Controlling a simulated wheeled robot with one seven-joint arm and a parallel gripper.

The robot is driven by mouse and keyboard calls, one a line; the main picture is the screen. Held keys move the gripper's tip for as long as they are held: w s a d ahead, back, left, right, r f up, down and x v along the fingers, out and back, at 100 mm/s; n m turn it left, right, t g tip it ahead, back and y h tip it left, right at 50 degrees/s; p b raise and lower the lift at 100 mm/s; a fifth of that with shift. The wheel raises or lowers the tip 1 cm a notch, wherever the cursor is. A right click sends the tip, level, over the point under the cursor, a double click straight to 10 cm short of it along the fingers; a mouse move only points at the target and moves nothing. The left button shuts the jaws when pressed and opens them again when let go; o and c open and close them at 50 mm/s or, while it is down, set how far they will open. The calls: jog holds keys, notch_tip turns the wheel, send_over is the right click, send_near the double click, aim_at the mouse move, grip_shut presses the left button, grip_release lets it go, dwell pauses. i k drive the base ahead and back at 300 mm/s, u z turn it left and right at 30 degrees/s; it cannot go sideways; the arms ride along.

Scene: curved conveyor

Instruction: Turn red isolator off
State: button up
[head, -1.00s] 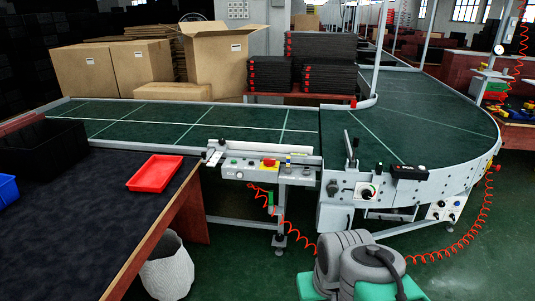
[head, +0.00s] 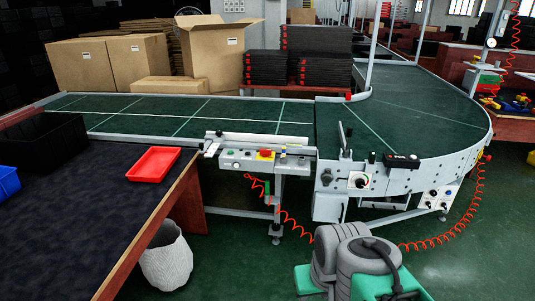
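Two red control parts show on the conveyor's front side. I cannot tell which is the isolator, and the knob positions are too small to read. My folded grey arm shows at the bottom, well in front of both and apart from them. My gripper cannot be made out.
The curved green conveyor (head: 400,115) fills the middle and right. A dark table (head: 70,215) with a red tray (head: 153,163) stands at left, a white bin (head: 166,255) below it. A red coiled hose (head: 290,222) hangs before the conveyor. Green floor is open at lower right.

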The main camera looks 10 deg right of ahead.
aim_at(265, 153)
jog(key=z, duration=0.5)
jog(key=i, duration=1.4)
jog(key=u, duration=0.65)
jog(key=i, duration=1.35)
jog(key=u, duration=1.1)
jog(key=i, duration=0.25)
